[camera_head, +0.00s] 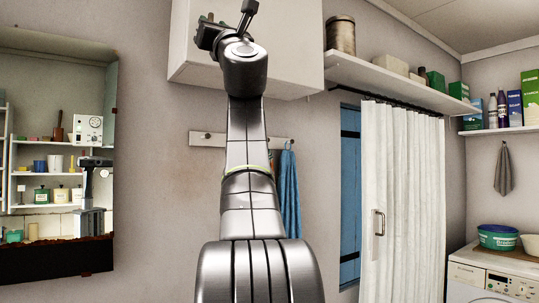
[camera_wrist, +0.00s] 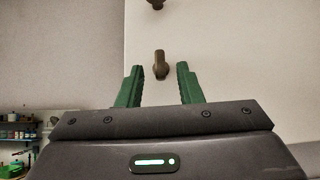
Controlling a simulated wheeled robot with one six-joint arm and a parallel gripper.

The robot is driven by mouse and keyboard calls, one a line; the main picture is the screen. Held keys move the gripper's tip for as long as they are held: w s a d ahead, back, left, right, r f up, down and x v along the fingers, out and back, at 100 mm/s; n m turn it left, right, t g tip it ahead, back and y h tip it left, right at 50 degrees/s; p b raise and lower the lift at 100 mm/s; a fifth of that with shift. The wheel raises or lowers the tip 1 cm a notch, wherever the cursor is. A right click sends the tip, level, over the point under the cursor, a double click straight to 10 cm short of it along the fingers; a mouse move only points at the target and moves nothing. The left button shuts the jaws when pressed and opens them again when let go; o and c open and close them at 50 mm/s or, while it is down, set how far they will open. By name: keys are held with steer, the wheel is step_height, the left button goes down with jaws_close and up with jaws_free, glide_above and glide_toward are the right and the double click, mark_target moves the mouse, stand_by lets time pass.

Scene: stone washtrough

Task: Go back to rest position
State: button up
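My arm reaches up in the head view, its end in front of the white wall cabinet (camera_head: 290,40). My gripper (camera_wrist: 160,68) shows in the wrist view as two green fingers standing apart, with nothing held between them. In the head view the gripper is small and partly hidden by my wrist. Beyond the fingertips, a brownish knob (camera_wrist: 161,62) sits on a pale panel (camera_wrist: 230,60). A second knob (camera_wrist: 157,4) shows at the top edge. I cannot tell the distance from the fingertips to the nearer knob.
A shelf (camera_head: 400,82) with a canister (camera_head: 341,35) and boxes runs right of the cabinet. Below are a hook rail (camera_head: 215,139) with a blue towel (camera_head: 290,195), a white curtain (camera_head: 402,200) and a washing machine (camera_head: 490,278). A mirror (camera_head: 60,160) hangs left.

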steer(key=shift+p+x, duration=0.4)
steer(key=shift+x, duration=0.45)
